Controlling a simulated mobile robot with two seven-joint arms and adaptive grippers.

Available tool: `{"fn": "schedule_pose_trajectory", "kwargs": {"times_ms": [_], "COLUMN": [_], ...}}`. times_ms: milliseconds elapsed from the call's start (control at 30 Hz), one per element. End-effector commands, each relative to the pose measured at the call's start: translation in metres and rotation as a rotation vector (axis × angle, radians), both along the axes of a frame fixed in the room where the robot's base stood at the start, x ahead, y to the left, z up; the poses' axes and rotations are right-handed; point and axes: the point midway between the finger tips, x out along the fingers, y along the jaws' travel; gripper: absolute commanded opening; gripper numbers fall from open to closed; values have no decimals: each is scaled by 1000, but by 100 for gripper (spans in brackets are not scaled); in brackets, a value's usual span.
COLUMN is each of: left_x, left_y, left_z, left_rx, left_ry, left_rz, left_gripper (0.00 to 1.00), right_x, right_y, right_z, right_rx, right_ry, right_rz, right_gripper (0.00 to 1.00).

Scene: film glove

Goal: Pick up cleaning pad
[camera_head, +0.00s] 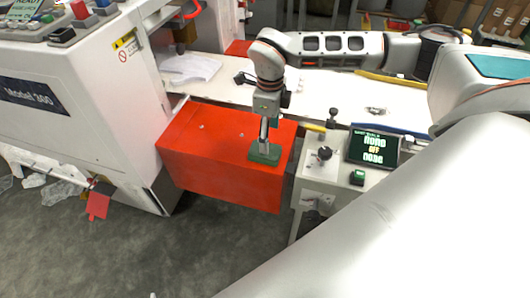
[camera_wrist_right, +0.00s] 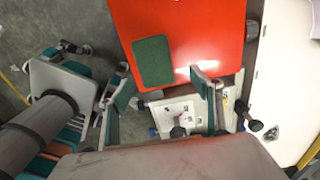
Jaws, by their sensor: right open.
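The cleaning pad (camera_head: 265,155) is a flat dark green rectangle on top of the red box (camera_head: 205,150), near its front right part. In the right wrist view the pad (camera_wrist_right: 152,62) lies flat on the red surface, near the box's edge. My right gripper (camera_head: 264,132) points down at the pad from above and partly covers it in the head view. In the wrist view the right gripper (camera_wrist_right: 162,87) has its two fingers spread wide, with nothing between them. I cannot tell the exact height between fingertips and pad.
A white machine (camera_head: 75,100) stands left of the red box. A control panel with a screen (camera_head: 372,148) and a green button (camera_head: 357,177) stands close on the right. A white worktable (camera_head: 330,92) runs behind. Grey floor (camera_head: 200,250) is open in front.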

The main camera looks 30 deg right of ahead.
Motion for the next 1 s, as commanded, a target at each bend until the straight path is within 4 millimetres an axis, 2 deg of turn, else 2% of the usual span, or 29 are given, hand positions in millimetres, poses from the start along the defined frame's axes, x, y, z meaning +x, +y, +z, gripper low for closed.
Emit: {"fn": "schedule_pose_trajectory", "kwargs": {"times_ms": [400, 533, 733, 767, 800, 900, 1000], "left_x": [1, 1, 1, 1, 1, 1, 1], "left_y": [0, 0, 0, 0, 0, 0, 0], "left_z": [1, 1, 1, 1, 1, 1, 1], "left_rx": [0, 0, 0, 0, 0, 0, 0], "left_ry": [-2, -2, -2, -2, -2, -2, -1], "left_rz": [1, 1, 1, 1, 1, 1, 1], "left_gripper": [55, 55, 55, 55, 55, 55, 55], "right_x": [-2, -2, -2, -2, -2, -2, -2], "right_y": [9, 10, 10, 9, 10, 9, 9], "right_z": [-52, -59, -59, -59, -59, -59, -59], "right_rx": [2, 3, 3, 3, 3, 3, 3], "right_ry": [1, -2, -2, -2, -2, -2, -1], "right_rz": [-1, 1, 1, 1, 1, 1, 1], "right_gripper": [65, 65, 65, 62, 54, 37, 37]}}
